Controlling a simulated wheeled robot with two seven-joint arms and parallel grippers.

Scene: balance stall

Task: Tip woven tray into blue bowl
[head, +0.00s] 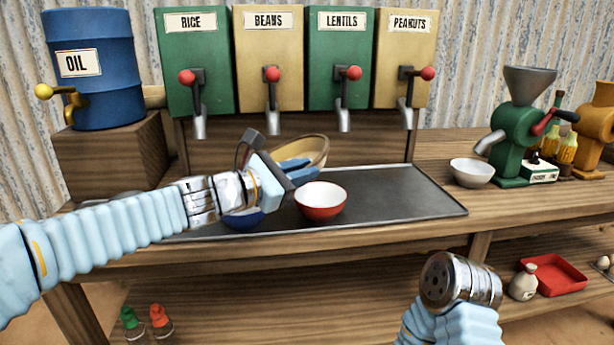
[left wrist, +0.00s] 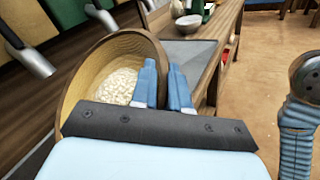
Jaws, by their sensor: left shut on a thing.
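The woven tray (head: 314,150) is tan and round-rimmed, raised above the back of the metal drip tray and partly hidden behind my left gripper (head: 296,167). In the left wrist view, the tray (left wrist: 88,75) holds pale grains (left wrist: 118,86) gathered at its bottom. My left gripper's blue fingers (left wrist: 165,80) are shut on its near rim. The blue bowl (head: 243,219) stands below my left wrist, mostly hidden by it. My right arm shows at the lower right of the head view, but no right gripper fingers are seen.
A red bowl with a white inside (head: 320,201) stands on the metal drip tray (head: 410,192), right of the blue bowl. Dispensers with red-knobbed levers (head: 272,75) stand behind. A white bowl (head: 472,172) and a green grinder (head: 515,135) are at right. The drip tray's right part is clear.

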